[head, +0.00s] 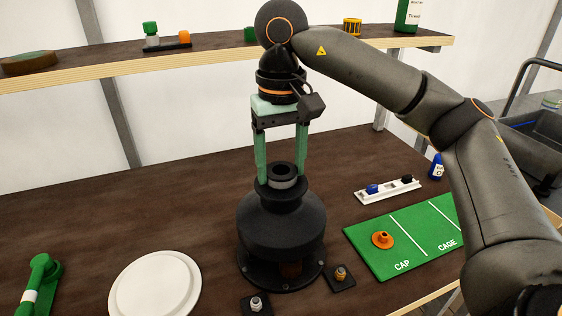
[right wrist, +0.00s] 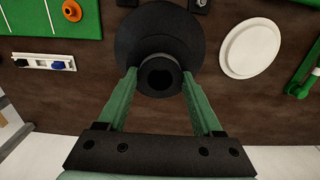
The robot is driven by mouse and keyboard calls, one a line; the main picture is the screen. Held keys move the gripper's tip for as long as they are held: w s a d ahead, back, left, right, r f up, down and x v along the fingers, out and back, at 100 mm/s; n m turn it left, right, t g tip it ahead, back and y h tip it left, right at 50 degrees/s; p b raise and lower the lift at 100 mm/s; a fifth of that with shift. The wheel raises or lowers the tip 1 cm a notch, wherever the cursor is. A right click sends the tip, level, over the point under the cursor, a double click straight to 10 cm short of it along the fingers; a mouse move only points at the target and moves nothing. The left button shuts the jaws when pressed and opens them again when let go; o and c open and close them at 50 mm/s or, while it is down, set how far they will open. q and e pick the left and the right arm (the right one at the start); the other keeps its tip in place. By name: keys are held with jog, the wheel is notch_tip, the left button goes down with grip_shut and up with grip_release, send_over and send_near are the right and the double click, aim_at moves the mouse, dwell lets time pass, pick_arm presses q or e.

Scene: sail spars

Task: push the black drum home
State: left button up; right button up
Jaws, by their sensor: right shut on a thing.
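The black drum (head: 283,171), a short hollow cylinder with a grey band, sits upright in the neck at the top of a wide black housing (head: 281,225). My right gripper (head: 281,181) points straight down, with its two green fingers shut on the drum from both sides. The right wrist view shows the drum (right wrist: 160,76) between the fingertips, its round bore facing the camera. The drum's lower part is hidden inside the neck, so I cannot tell how deep it sits. My left gripper is not in view.
A green mat (head: 405,240) marked CAP and CAGE holds an orange cap (head: 382,240). A white rack (head: 388,189), a blue bottle (head: 436,167) and a white plate (head: 155,285) stand around the housing. Two small fittings (head: 255,304) (head: 340,275) lie in front. A shelf (head: 100,66) runs behind.

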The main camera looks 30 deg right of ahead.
aim_at(281, 190)
pick_arm(q)
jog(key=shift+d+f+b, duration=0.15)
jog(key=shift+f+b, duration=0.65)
jog(key=shift+b, duration=0.05)
pick_arm(e)
jog(key=shift+f, duration=1.1)
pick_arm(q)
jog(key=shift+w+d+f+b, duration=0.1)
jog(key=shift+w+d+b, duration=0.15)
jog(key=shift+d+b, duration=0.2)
pick_arm(e)
jog(key=shift+f, duration=0.65)
pick_arm(q)
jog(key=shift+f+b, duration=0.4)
jog(key=shift+b, duration=0.05)
pick_arm(e)
jog(key=shift+f, duration=0.5)
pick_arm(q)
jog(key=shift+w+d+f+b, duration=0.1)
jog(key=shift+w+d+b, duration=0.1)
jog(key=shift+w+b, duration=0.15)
pick_arm(e)
jog(key=shift+f, duration=0.5)
pick_arm(q)
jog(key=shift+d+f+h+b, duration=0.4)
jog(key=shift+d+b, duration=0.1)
jog(key=shift+b, duration=0.15)
pick_arm(e)
jog(key=shift+f, duration=0.85)
